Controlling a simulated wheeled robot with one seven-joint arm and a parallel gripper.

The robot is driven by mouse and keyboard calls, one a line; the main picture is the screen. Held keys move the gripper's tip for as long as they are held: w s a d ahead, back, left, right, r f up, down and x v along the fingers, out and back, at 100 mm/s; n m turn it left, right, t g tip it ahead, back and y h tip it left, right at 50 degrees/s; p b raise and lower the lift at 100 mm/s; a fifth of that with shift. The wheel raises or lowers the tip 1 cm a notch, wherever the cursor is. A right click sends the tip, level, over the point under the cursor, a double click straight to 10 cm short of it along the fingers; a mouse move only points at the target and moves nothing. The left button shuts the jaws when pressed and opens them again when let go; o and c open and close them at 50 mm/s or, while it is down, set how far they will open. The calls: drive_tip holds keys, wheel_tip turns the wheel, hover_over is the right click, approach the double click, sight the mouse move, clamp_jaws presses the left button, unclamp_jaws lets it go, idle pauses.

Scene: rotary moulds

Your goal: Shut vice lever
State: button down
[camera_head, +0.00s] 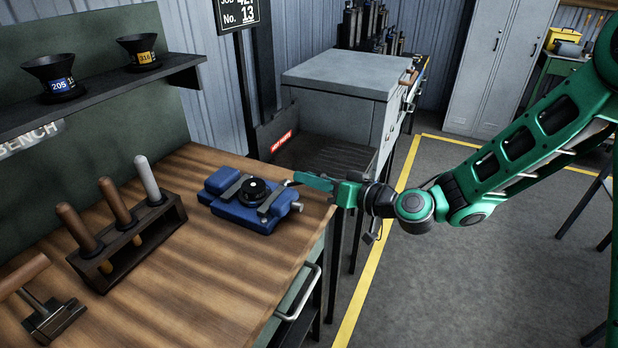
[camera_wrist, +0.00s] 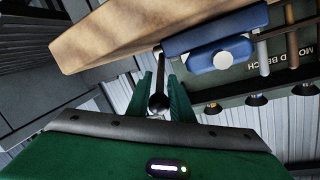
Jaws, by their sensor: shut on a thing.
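The blue vice (camera_head: 224,208) sits on the wooden bench near its right edge, with a round black part (camera_head: 256,190) between its grey jaws. It also shows in the wrist view (camera_wrist: 196,65), upper right. The vice lever (camera_wrist: 158,84) is a thin dark rod with a rounded near end, running from the vice side down between my fingers. My green gripper (camera_head: 302,180) reaches in from the right at the vice's far right corner. In the wrist view my gripper (camera_wrist: 162,98) is shut on the lever. In the head view the fingers hide most of the lever.
A wooden rack (camera_head: 142,245) with several handled tools and a mallet (camera_head: 50,318) stand left on the bench (camera_head: 215,285). A shelf (camera_head: 110,88) with two funnels hangs above. A grey cabinet (camera_head: 340,72) stands behind. Open floor (camera_head: 450,280) lies to the right.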

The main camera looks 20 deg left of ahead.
drive_tip(key=c, duration=1.8)
unclamp_jaws()
drive_tip(key=shift+w+d+f, duration=0.2)
drive_tip(key=shift+d+f, duration=0.15)
drive_tip(key=shift+f, duration=0.1)
drive_tip(key=shift+c, duration=0.2)
drive_tip(key=shift+r, duration=0.1)
drive_tip(key=shift+s+a+r, duration=0.1)
drive_tip(key=shift+a+r, duration=0.05)
drive_tip(key=shift+a, duration=0.05)
drive_tip(key=v, duration=1)
drive_tip(key=shift+s+d, duration=0.15)
drive_tip(key=shift+d, duration=0.2)
drive_tip(key=shift+r, duration=0.1)
